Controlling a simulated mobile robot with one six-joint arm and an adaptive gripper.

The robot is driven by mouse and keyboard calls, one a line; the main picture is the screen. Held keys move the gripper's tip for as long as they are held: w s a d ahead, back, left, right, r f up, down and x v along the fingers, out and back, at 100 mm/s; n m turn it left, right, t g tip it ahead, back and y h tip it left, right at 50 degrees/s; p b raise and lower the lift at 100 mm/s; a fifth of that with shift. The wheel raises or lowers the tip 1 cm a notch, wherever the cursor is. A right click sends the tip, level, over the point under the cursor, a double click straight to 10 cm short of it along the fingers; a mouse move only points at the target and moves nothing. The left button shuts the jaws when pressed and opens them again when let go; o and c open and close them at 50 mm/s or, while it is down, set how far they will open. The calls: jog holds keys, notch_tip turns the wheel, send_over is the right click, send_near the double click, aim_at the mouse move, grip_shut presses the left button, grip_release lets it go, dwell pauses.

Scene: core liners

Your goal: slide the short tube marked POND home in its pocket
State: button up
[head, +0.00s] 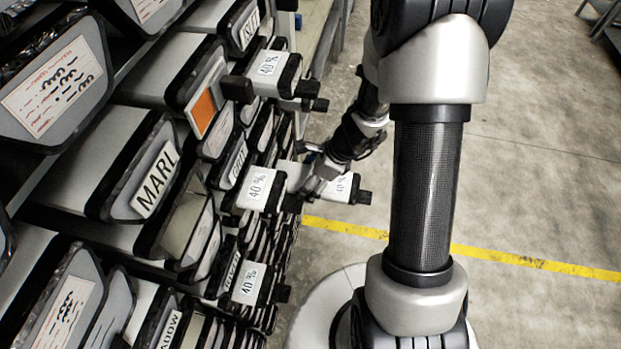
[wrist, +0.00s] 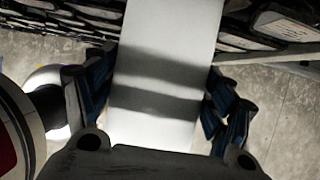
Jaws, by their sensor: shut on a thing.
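My gripper (head: 320,172) is beside the rack, at the right of the protruding tube ends. It is shut on a pale tube (head: 298,172). In the wrist view the plain grey-white body of this tube (wrist: 168,60) runs up between the dark, blue-edged fingers (wrist: 165,108), towards the rack. An end cap marked 40 % (head: 343,186), with a dark knob, sticks out right of my gripper and seems to belong to this tube. No POND marking is readable in either view. The tube's far end and its pocket are hidden.
The rack holds several capped tubes, one marked MARL (head: 155,180). Other 40 % ends protrude above (head: 268,65), beside (head: 258,188) and below (head: 247,283) the held tube. Open concrete floor with a yellow line (head: 520,262) lies to the right.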

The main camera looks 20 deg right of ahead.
aim_at(306, 178)
jog(key=shift+w+a, duration=0.6)
jog(key=shift+a, duration=0.25)
jog(key=shift+w+a, duration=0.55)
jog(key=shift+a, duration=0.25)
jog(key=shift+w+a, duration=0.6)
jog(key=shift+a, duration=0.25)
dwell(0.3)
jog(key=o, duration=2.1)
jog(key=shift+s, duration=0.1)
jog(key=v, duration=1.2)
jog(key=shift+c, duration=0.3)
